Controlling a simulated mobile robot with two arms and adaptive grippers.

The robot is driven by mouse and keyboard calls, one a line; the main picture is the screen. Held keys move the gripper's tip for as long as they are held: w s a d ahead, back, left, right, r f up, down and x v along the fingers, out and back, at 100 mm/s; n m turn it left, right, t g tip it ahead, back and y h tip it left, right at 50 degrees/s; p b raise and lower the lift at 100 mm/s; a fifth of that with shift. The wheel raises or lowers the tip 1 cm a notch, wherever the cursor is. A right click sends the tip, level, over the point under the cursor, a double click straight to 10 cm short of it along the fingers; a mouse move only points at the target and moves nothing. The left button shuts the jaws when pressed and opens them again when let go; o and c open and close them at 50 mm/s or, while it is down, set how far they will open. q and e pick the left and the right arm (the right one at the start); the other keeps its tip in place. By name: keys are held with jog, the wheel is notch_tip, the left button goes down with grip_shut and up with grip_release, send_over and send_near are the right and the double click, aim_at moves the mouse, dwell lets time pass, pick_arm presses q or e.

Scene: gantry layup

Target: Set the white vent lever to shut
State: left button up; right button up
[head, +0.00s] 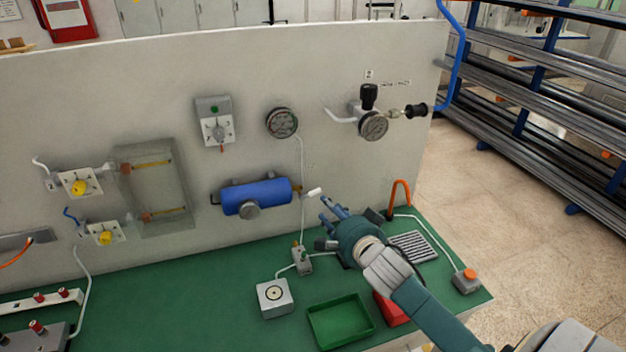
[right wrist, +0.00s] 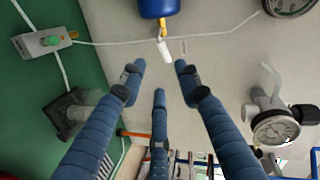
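The white vent lever (head: 314,192) sits at the right end of the blue tank (head: 255,196), on a small yellow fitting. In the head view it points right and slightly up. In the right wrist view the white lever (right wrist: 165,49) hangs off the yellow fitting below the tank (right wrist: 159,8). My right gripper (head: 334,207) is just right of and below the lever in the head view. In the right wrist view its fingers (right wrist: 158,72) are spread and empty, with the lever beyond the tips; I see no contact. My left gripper is not in view.
The upright panel carries gauges (head: 282,122), a regulator (head: 373,126) and a switch box (head: 215,122). A white tube runs down beside the lever to a small valve block (head: 301,260). The green bench holds a green tray (head: 340,321) and a round-topped box (head: 274,297).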

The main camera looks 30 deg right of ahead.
aim_at(316, 193)
jog(key=shift+m, duration=0.5)
jog(key=shift+p+x, duration=1.55)
jog(key=shift+x, duration=3.8)
jog(key=shift+w+r, duration=0.1)
jog(key=shift+r, duration=0.1)
